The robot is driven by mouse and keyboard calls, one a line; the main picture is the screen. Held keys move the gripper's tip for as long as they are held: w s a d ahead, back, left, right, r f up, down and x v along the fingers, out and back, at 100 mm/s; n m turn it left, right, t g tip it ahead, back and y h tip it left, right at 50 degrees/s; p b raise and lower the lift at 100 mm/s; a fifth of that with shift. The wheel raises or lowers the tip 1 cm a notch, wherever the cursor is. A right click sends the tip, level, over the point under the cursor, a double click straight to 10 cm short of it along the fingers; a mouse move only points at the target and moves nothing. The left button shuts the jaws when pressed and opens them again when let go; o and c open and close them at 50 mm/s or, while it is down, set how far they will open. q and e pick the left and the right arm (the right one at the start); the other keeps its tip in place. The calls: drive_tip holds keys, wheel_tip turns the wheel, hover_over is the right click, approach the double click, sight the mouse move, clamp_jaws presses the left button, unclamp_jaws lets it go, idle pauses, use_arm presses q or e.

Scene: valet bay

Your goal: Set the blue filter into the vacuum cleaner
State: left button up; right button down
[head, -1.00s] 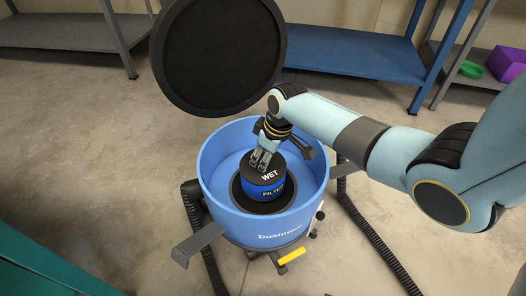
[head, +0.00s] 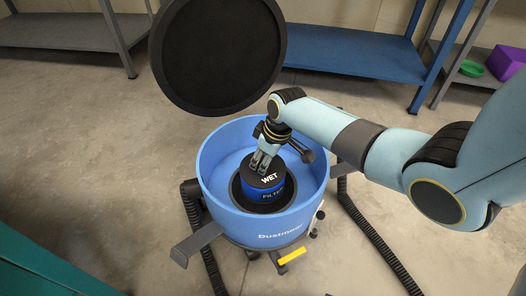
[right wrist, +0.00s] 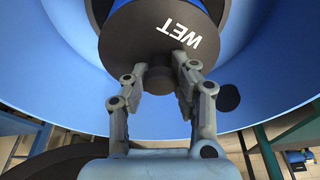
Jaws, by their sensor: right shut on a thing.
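The blue filter (head: 264,194) has a black top marked WET and stands upright inside the open blue vacuum cleaner (head: 212,181), within the dark ring at its middle. I cannot tell whether it is fully seated. My right gripper (head: 265,166) is shut on the knob on top of the filter. In the right wrist view the gripper (right wrist: 160,90) has a finger on each side of the dark knob, and the filter's black top (right wrist: 135,42) lies just beyond. The filter's lower end is hidden in the ring. My left gripper is not in view.
The round black lid (head: 220,55) stands raised behind the drum. A black hose (head: 375,235) runs down at the right. Shelves (head: 350,58) line the wall, with a purple box (head: 506,63) and green ring (head: 471,69). A teal surface (head: 50,270) is at lower left.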

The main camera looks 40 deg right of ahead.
drive_tip(key=c, duration=0.5)
unclamp_jaws()
wheel_tip(320, 180, up, 2)
drive_tip(key=shift+r+p, duration=0.25)
drive_tip(key=shift+p, duration=0.85)
wheel_tip(320, 180, up, 7)
drive_tip(key=p, duration=0.6)
drive_tip(key=shift+f, duration=0.15)
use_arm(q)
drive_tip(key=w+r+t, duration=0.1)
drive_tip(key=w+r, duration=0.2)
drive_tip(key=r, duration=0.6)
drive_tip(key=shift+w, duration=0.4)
use_arm(e)
drive_tip(key=shift+f, duration=0.15)
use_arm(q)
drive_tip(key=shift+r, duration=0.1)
